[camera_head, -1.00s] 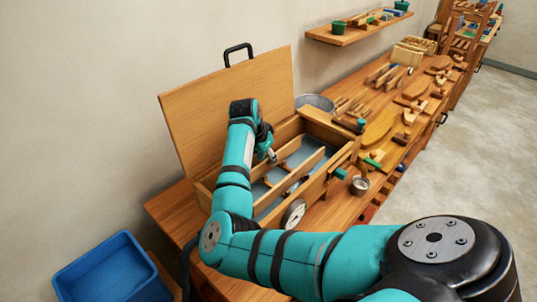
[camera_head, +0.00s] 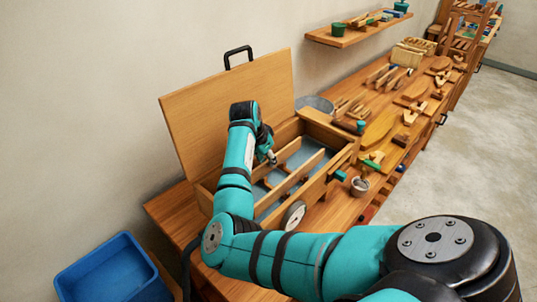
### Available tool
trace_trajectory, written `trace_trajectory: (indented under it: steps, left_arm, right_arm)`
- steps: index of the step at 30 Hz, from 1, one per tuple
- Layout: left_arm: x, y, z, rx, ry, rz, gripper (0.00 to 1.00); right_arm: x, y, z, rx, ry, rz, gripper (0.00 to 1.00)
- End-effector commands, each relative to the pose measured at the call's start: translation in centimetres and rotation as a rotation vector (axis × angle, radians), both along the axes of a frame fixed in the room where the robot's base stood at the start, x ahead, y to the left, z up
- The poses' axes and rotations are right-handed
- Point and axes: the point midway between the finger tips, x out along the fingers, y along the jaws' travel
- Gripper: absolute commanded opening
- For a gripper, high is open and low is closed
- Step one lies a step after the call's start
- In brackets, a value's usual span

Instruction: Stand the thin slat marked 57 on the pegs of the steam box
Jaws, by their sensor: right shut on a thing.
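The steam box (camera_head: 340,158) stands open on the bench, its wide wooden lid (camera_head: 215,100) tilted up at the back. Inside are a grey-blue floor, wooden cross pieces and a long thin slat (camera_head: 302,174) standing on edge along the box. My right gripper (camera_head: 271,158) is inside the box, near the far side, pointing down. It is shut on a thin slat, mostly hidden by the gripper and arm. No number 57 is legible. I cannot tell whether the held slat touches the pegs. My left gripper is out of view.
A round dial (camera_head: 293,215) is on the box's front. Wooden parts and tools crowd the bench behind. A blue bin (camera_head: 110,268) is at lower left. A wall shelf (camera_head: 345,36) hangs above.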

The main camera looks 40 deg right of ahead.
Motion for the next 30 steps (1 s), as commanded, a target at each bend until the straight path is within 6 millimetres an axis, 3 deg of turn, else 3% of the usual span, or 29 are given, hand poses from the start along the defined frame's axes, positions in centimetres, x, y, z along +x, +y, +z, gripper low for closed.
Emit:
trace_trajectory:
  steps: [12,13,18,30]
  left_arm:
    - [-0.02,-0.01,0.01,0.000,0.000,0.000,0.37]
    - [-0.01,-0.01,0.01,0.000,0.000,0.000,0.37]
    - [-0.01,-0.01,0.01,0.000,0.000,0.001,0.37]
    - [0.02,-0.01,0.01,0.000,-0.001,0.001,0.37]
  right_arm:
    - [-0.01,-0.02,-0.55,0.000,0.000,-0.001,0.00]
    - [0.00,-0.03,-0.51,0.000,0.000,-0.001,0.14]
    - [0.00,-0.02,-0.51,0.000,0.000,0.000,0.36]
    - [-0.01,0.01,-0.56,0.000,0.000,0.000,0.37]
